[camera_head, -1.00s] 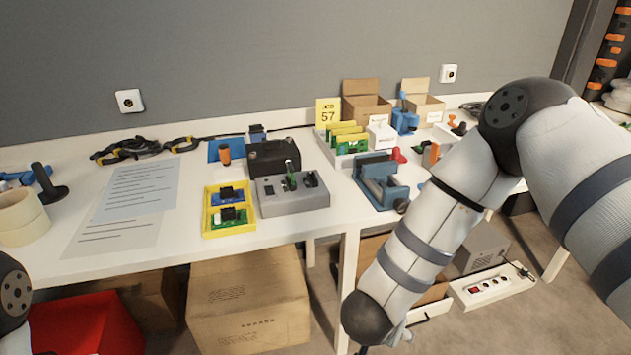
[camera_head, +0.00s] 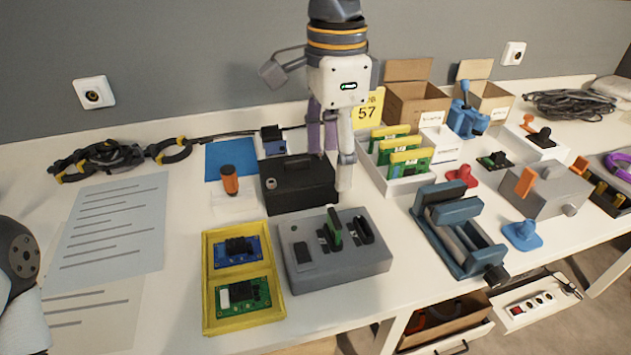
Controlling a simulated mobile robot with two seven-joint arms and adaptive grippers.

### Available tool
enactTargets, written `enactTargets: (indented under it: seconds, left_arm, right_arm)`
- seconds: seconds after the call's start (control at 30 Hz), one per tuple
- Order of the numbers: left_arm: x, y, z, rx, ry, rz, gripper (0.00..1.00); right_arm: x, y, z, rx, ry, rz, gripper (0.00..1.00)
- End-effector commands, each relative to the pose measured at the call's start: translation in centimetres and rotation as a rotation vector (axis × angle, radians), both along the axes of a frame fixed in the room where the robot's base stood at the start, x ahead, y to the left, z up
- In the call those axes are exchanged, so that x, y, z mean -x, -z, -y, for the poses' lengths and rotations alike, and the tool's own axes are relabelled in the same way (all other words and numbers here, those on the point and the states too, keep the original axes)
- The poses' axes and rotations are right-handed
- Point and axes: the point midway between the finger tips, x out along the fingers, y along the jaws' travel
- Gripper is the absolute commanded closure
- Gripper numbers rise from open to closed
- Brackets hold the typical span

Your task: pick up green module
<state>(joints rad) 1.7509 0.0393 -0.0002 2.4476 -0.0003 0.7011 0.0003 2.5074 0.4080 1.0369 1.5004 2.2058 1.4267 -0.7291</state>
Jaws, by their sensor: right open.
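A green circuit board (camera_head: 245,294) with a black and white part lies in the lower compartment of the yellow tray (camera_head: 208,290). A blue board (camera_head: 236,251) lies in the upper one. A small upright green piece (camera_head: 335,228) stands in a slot of the grey box (camera_head: 330,270) right of the tray. Several green boards with yellow tops (camera_head: 405,158) stand in a white tray farther back. My right gripper (camera_head: 331,160) points down, open and empty, above or behind the black box (camera_head: 298,185). My left gripper is out of view; only part of that arm shows at left.
A blue vise (camera_head: 460,235) stands right of the grey box. An orange-capped object (camera_head: 229,180) and a blue mat (camera_head: 231,157) lie behind the yellow tray. Paper sheets (camera_head: 115,225) cover the table's left. Cartons (camera_head: 420,105) stand at the back.

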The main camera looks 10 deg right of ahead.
Motion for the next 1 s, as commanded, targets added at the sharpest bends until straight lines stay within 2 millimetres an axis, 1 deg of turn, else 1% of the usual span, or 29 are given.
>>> enactTargets:
  seconds: [0.07, 0.13, 0.3, 0.47, 0.6, 0.7, 0.8, 0.97, 1.0]
  left_arm:
    - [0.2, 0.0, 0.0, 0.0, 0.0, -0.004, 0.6]
    - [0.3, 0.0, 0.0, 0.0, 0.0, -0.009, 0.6]
    - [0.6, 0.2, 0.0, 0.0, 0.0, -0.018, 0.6]
    - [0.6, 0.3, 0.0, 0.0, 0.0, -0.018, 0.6]
    - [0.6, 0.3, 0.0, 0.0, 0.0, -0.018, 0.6]
    - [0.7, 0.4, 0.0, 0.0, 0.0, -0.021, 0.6]
    - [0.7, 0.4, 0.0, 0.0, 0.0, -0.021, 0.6]
    - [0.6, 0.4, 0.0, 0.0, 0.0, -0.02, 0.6]
    - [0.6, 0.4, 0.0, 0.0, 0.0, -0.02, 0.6]
  right_arm:
    - [0.1, 0.3, 0.0, 0.001, -0.001, 0.0, 0.33]
    - [0.1, 1.5, 0.0, 0.002, -0.001, -0.003, 0.33]
    - [0.1, 5.4, 0.0, 0.003, -0.001, -0.004, 0.33]
    - [0.1, 7.4, 0.1, 0.002, 0.0, -0.001, 0.33]
    - [0.2, 10.1, 0.5, 0.004, -0.001, -0.002, 0.33]
    - [0.2, 11.7, 0.4, 0.003, -0.002, -0.001, 0.33]
    - [0.2, 12.2, 0.4, 0.003, -0.001, 0.001, 0.33]
    - [0.2, 12.1, 0.4, 0.002, -0.001, 0.002, 0.33]
    - [0.2, 12.1, 0.4, 0.002, 0.0, 0.002, 0.4]
